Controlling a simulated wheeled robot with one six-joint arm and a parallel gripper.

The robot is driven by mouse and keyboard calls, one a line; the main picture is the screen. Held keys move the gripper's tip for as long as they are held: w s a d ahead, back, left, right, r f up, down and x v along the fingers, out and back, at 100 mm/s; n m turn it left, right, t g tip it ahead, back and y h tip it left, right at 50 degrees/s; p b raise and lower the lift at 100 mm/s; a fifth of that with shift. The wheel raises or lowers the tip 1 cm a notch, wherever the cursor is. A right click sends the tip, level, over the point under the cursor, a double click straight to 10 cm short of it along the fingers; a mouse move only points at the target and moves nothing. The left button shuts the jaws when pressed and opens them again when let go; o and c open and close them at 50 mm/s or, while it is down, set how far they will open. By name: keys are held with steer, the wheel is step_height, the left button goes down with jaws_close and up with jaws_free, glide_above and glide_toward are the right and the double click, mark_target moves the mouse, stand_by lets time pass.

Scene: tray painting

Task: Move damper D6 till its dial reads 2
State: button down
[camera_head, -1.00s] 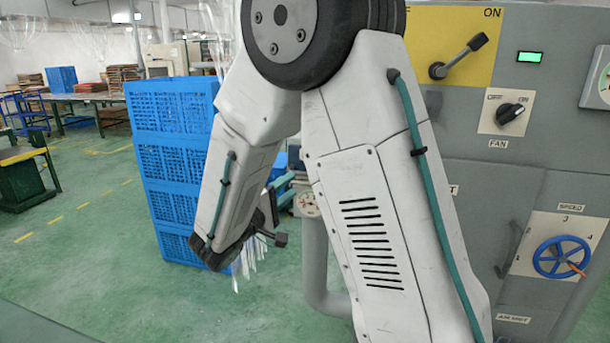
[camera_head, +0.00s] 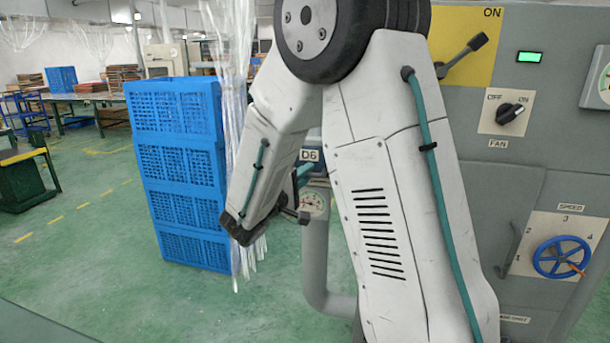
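The label D6 (camera_head: 310,156) shows on a dark plate in the gap between my arm's links. A small round white dial (camera_head: 314,203) sits below it on a grey pipe; its reading is too small to make out. A teal bar (camera_head: 304,172) shows between the plate and the dial, partly hidden by my arm; I cannot tell if it is the damper's handle. My gripper (camera_head: 300,214) hangs at the left end of my arm, in front of and just left of the dial in the picture. Its fingers are mostly hidden, and I cannot tell whether it touches anything.
A tall stack of blue crates (camera_head: 180,170) stands left of my arm, with clear plastic strips (camera_head: 243,150) beside it. A grey machine panel on the right carries a FAN knob (camera_head: 510,113), an ON lever (camera_head: 462,55) and a blue SPEED handwheel (camera_head: 562,257).

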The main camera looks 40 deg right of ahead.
steer(key=shift+s+a, duration=0.9)
steer(key=shift+a, duration=0.25)
steer(key=c, duration=1.5)
jaws_free()
steer(key=shift+o, duration=0.2)
steer(key=v, duration=0.7)
steer(key=shift+a, duration=0.35)
steer(key=shift+f, duration=0.1)
